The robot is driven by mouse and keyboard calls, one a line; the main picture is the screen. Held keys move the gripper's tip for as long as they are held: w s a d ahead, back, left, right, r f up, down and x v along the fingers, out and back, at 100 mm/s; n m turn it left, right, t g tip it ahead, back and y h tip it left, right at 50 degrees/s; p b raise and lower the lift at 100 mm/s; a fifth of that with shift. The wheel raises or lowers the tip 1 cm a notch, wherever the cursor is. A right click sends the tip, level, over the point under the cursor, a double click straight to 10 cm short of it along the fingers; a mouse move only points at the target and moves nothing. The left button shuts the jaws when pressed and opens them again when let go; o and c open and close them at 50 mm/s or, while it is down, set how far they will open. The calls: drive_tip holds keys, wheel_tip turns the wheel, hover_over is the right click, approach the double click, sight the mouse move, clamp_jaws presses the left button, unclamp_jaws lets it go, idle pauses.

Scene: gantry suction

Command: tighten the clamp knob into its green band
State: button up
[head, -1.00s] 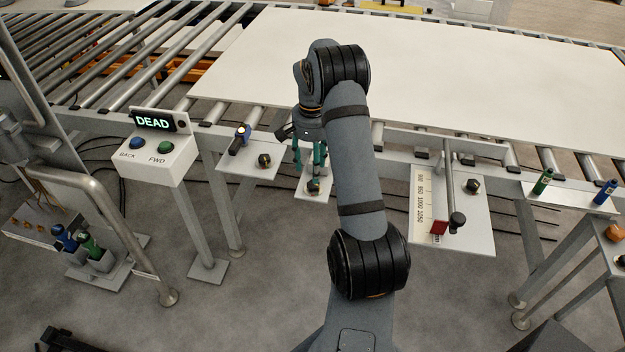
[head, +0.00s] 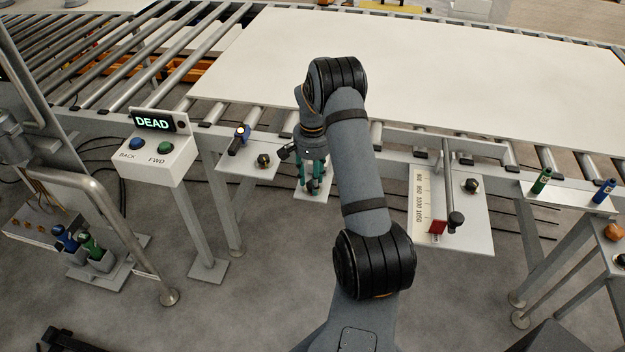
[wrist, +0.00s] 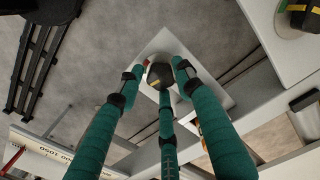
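A dark knob (wrist: 160,75) with a yellowish mark on top sits on a small pale plate (wrist: 207,62). I take it for the clamp knob; a red and white arc shows at its side, but no green band can be made out. In the head view the knob (head: 313,187) is partly hidden by my fingers. My gripper (wrist: 161,78) has three teal fingers spread around the knob, with narrow gaps at the left and right tips. It looks open, and contact at the third finger cannot be judged. It also shows in the head view (head: 313,180).
A similar knob (head: 264,161) stands on the plate to the left, and another (head: 471,186) on the scale plate to the right. A control box (head: 157,155) reads DEAD. A large white sheet (head: 430,75) lies on the rollers behind my arm.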

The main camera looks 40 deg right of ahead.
drive_tip(key=c, duration=0.6)
drive_tip(key=shift+c, duration=0.7)
drive_tip(key=shift+f+m+b, duration=0.35)
drive_tip(key=shift+m+b, duration=0.55)
drive_tip(key=shift+b, duration=0.35)
drive_tip(key=shift+r+m+b, duration=0.1)
drive_tip(key=shift+m+b, duration=0.8)
drive_tip(key=shift+m, duration=0.3)
drive_tip(key=shift+r+m, duration=0.25)
drive_tip(key=shift+m, duration=0.35)
drive_tip(key=o, duration=1.1)
